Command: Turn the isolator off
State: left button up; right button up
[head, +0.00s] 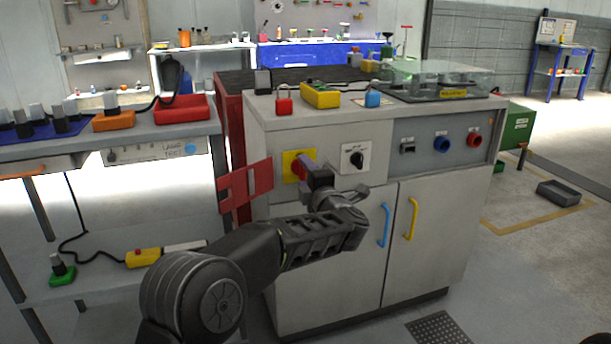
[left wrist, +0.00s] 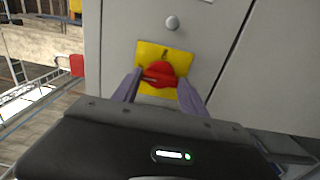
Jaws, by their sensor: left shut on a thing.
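The isolator is a red rotary handle (head: 298,169) on a yellow plate (head: 288,157), on the upper left front of the grey cabinet. In the left wrist view the red handle (left wrist: 160,76) sits slightly tilted on its yellow plate (left wrist: 150,53). My left gripper (head: 307,172) reaches the handle from the front, and its fingers partly hide it in the head view. In the left wrist view its two fingers (left wrist: 161,82) are on either side of the handle, shut on it. My right gripper is not in view.
A black rotary switch (head: 355,157) on a white plate is just right of the isolator. A red bracket (head: 245,187) sticks out at the cabinet's left. Blue (head: 385,225) and yellow (head: 411,219) door handles are below. A shelf table (head: 60,149) stands at the left.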

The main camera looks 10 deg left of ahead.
pick_arm(q)
jog(key=o, duration=1.4)
jog(key=shift+c, duration=0.2)
jog(key=p+v, duration=0.1)
jog(key=v, duration=0.7)
jog(key=shift+p, duration=0.3)
jog(key=shift+w, duration=0.1)
